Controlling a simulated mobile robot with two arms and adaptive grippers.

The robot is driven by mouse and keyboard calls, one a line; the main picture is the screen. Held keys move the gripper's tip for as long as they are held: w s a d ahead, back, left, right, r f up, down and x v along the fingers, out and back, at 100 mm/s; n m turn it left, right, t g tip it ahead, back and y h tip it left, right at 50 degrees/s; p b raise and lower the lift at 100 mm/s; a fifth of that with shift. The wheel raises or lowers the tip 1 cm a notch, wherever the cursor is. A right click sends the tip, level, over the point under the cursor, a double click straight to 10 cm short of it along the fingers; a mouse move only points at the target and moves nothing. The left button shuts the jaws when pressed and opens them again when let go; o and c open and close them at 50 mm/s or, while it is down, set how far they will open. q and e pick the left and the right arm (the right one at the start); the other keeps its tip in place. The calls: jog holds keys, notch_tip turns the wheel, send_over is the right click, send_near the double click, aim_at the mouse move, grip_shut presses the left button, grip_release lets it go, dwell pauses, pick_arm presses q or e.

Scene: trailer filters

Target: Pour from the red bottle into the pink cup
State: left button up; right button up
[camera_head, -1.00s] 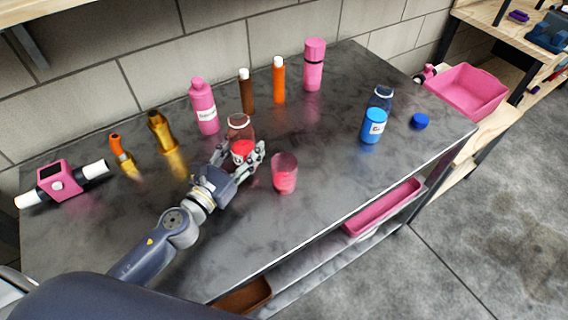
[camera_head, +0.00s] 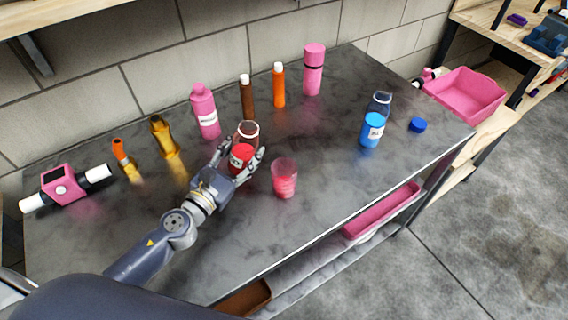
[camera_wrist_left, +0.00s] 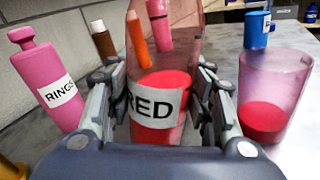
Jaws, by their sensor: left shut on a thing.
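The red bottle (camera_head: 242,156) is clear with red contents and a white label reading RED, which shows in the left wrist view (camera_wrist_left: 160,104). My left gripper (camera_head: 240,164) is shut on it, one finger on each side, in the left wrist view too (camera_wrist_left: 160,100). The bottle looks close to upright; I cannot tell whether it touches the table. The pink cup (camera_head: 284,178) is see-through and stands upright just to the right of the bottle, apart from it. Red stuff lies in its bottom in the left wrist view (camera_wrist_left: 264,118). My right gripper is not in view.
Behind stand a pink bottle (camera_head: 205,112), a brown bottle (camera_head: 246,98), an orange bottle (camera_head: 279,86) and a tall pink bottle (camera_head: 314,70). A blue bottle (camera_head: 372,130) and blue cap (camera_head: 417,125) are at right. The dark table (camera_head: 330,150) is clear around the cup's right.

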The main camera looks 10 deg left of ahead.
aim_at(234, 142)
pick_arm(q)
jog(key=shift+r+m+p, duration=0.15)
jog(key=shift+m+p, duration=0.15)
jog(key=shift+m, duration=0.7)
jog(key=shift+m+p, duration=0.3)
jog(key=shift+m, duration=0.9)
jog(key=shift+w+a+f+m, duration=0.1)
jog(key=shift+a+f+m, duration=0.2)
jog(key=shift+m, duration=0.35)
jog(key=shift+w+a+f+m, duration=0.1)
jog(key=shift+a+f+m, duration=0.15)
jog(key=shift+m, duration=0.4)
jog(key=shift+a, duration=0.15)
jog(key=shift+m, duration=0.4)
jog(key=shift+a+r+m+y+p, duration=0.3)
jog(key=shift+r+m+y+p, duration=0.15)
jog(key=shift+m+p, duration=0.15)
jog(key=shift+a+r+m+p, duration=0.1)
jog(key=shift+r+m+p, duration=0.25)
jog(key=shift+m+p, duration=0.05)
dwell(0.5)
jog(key=shift+w+a+r+m+p, duration=0.1)
jog(key=shift+r+m+p, duration=0.35)
jog(key=shift+p, duration=0.2)
dwell(0.9)
jog(key=shift+r+m+p, duration=0.25)
jog(key=shift+r+p, duration=0.15)
jog(key=shift+p, duration=0.2)
